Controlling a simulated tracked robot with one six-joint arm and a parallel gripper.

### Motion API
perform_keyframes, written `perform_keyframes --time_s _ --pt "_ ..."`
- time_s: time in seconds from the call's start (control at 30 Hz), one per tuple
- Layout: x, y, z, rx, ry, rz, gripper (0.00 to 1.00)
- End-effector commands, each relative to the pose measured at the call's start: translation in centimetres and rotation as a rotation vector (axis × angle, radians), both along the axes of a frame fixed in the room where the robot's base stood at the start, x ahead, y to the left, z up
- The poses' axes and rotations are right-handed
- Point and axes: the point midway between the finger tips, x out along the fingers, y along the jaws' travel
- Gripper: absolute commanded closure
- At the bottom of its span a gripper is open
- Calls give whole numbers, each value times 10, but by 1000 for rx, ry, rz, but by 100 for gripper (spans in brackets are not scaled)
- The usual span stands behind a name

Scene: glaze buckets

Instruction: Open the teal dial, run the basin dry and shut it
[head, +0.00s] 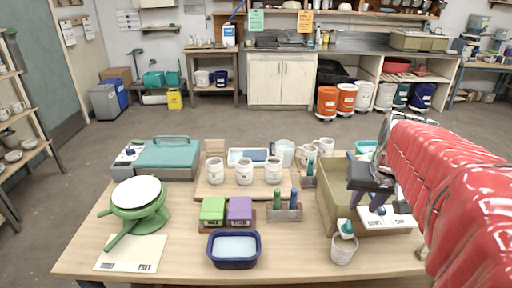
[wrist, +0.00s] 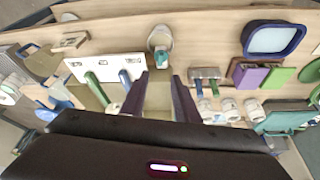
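The tan basin (head: 333,205) stands at the table's right; its interior is partly hidden by my arm. A small teal piece (head: 347,227) sits at a white cup (head: 343,252) in front of the basin; the wrist view shows the teal piece (wrist: 162,57) too. I cannot tell whether it is the dial. My gripper (head: 368,205) is above the basin, with its fingers (wrist: 161,82) apart and nothing between them.
A navy tub (head: 234,262) of pale liquid stands at the front. Green (head: 213,210) and purple (head: 239,210) blocks, a rack (head: 285,213) of handled tools and several white mugs (head: 244,172) crowd the middle. A green turntable (head: 140,208) stands left. The front right table is mostly clear.

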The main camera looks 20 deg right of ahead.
Motion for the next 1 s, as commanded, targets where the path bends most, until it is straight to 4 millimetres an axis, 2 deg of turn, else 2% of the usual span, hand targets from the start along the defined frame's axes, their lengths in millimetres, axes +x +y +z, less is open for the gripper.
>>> perform_keyframes --time_s 0.3,0.47,1.0 --pt "0 1 -1 1 1 2 72" --pt "3 0 -9 2 3 2 72" --pt "28 -14 -80 3 4 4 72"
